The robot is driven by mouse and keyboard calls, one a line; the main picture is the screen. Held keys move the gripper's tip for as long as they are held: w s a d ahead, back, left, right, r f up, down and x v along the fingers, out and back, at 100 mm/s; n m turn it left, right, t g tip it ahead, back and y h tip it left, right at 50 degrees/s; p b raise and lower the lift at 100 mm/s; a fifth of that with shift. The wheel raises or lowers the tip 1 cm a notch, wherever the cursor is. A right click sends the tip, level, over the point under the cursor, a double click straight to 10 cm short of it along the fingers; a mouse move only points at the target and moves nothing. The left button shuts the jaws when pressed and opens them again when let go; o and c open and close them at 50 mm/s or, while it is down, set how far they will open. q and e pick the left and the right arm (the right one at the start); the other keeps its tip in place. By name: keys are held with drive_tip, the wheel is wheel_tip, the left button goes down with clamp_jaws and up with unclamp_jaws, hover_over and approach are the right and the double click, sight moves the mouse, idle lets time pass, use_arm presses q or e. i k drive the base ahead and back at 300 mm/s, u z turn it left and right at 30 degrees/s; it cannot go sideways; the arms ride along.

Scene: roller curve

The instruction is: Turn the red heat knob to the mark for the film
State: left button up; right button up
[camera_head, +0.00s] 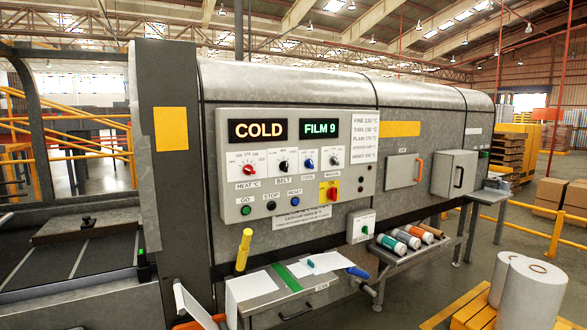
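The red heat knob (249,170) sits on a white scale plate at the left of the grey control panel (230,210), above the label HEAT °C. Its scale numbers are small, and I cannot tell which mark it points to. The right display (319,128) reads FILM 9 in green. A white chart (365,137) right of the displays lists film kinds such as FINE, THIN and HEAVY with temperatures, partly too small to read.
A yellow-red switch (329,191) is below. A shelf (270,306) juts out beneath, with a yellow upright tool (243,250). White rolls (531,294) stand right.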

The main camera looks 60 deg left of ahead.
sight(248, 170)
drive_tip(key=z, duration=0.05)
drive_tip(key=i, duration=2.05)
drive_tip(key=u, duration=0.85)
drive_tip(key=i, duration=1.05)
drive_tip(key=u, duration=1.55)
drive_tip(key=i, duration=0.65)
drive_tip(key=u, duration=0.45)
